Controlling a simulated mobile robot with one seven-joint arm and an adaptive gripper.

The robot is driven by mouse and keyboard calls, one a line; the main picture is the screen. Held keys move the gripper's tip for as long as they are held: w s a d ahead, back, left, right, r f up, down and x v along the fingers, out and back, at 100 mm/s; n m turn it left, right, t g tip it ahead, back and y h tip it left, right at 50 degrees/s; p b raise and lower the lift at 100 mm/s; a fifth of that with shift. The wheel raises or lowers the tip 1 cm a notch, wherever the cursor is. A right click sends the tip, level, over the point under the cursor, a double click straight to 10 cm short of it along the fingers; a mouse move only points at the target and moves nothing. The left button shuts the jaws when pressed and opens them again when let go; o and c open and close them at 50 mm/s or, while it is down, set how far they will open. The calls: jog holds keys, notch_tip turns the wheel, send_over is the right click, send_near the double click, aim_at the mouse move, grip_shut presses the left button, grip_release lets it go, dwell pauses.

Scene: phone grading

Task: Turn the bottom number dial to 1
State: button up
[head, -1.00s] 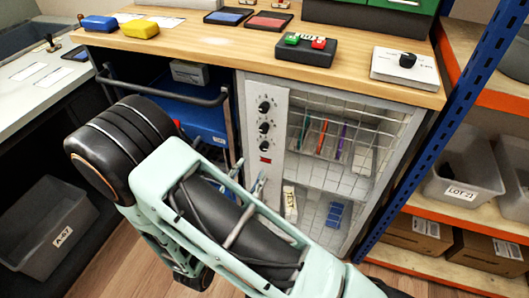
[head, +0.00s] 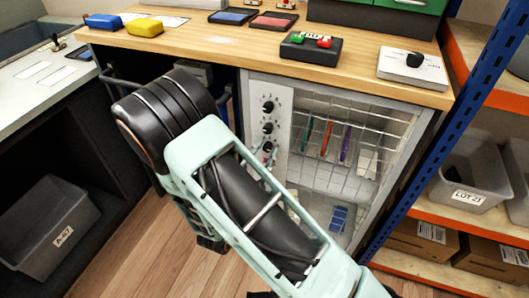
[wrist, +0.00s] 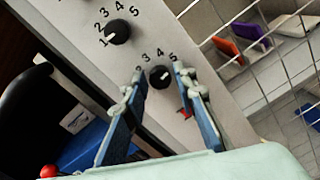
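The bottom number dial (wrist: 160,77) is a round black knob on a pale panel; it also shows in the head view (head: 267,147). Numbers 3, 4 and 5 are readable around it; lower numbers are hidden by a finger. I cannot tell its setting for sure. My gripper (wrist: 158,86) is open, with one blue-grey finger on each side of the bottom dial in the wrist view. I cannot tell whether the fingers touch it. The middle dial (wrist: 117,32) is above it, numbered 1 to 5. The top dial (head: 268,107) is above that.
The panel (head: 284,123) stands left of a wire-mesh cage (head: 365,120) holding coloured slim items. A small red part sits just below the bottom dial, near the right finger. A blue shelving post (head: 460,140) stands to the right. The wooden worktop (head: 220,45) is above.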

grip_shut()
